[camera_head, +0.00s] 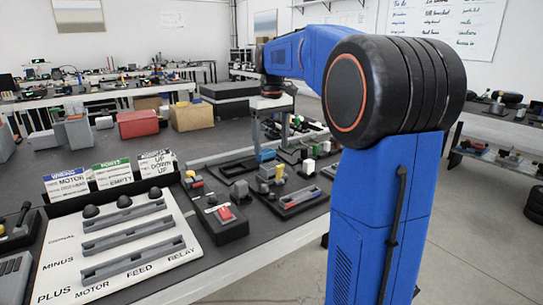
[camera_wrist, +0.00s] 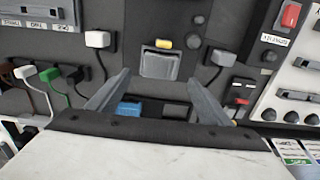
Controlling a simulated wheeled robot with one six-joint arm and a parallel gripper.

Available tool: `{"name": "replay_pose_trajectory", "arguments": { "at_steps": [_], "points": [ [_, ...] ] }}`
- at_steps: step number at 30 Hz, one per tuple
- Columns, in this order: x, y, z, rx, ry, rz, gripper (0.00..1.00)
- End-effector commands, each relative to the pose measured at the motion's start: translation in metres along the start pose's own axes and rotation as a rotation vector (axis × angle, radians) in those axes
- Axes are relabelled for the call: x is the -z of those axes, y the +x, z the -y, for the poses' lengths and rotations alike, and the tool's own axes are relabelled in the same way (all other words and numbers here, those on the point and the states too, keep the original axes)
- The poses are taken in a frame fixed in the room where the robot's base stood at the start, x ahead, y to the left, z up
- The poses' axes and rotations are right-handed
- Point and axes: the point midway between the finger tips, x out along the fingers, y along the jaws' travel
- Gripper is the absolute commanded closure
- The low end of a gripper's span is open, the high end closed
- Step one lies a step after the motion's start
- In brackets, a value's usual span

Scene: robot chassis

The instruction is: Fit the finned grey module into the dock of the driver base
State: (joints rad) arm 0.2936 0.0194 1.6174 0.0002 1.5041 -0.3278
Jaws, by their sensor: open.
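In the wrist view, my gripper (camera_wrist: 158,100) is open, with its two grey fingers spread wide and nothing held between them. Beyond the fingers, a grey block (camera_wrist: 159,66) with a yellow piece at one edge sits on a dark panel; it may be the grey module, but its fins cannot be made out. Between the fingers lie a blue part (camera_wrist: 129,109) and a dark rectangular recess (camera_wrist: 176,111). I cannot tell which part is the driver base or its dock. In the head view, my gripper (camera_head: 272,130) hangs over the far part of the bench, small and partly unclear.
A white board (camera_head: 120,245) with grey rails and black knobs lies at the front left. A black box with a red switch (camera_head: 226,213) and a long dark tray (camera_head: 300,200) stand right of it. Label cards (camera_head: 115,172), a red box (camera_head: 138,123) and a brown box (camera_head: 191,116) are behind.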

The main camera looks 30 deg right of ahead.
Motion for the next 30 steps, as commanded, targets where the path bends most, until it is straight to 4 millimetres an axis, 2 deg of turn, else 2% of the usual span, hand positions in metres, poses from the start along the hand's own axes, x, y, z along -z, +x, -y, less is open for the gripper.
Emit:
{"name": "replay_pose_trajectory", "arguments": {
  "at_steps": [1, 6, 11, 30],
  "points": [
    [0.001, -0.010, 0.000, -0.001, 0.000, -0.002, 0.27],
    [0.001, -0.036, 0.000, 0.000, 0.000, -0.001, 0.27],
    [0.001, -0.049, 0.000, 0.000, 0.000, 0.000, 0.27],
    [0.000, -0.052, 0.000, 0.000, 0.000, 0.001, 0.27]
  ]
}}
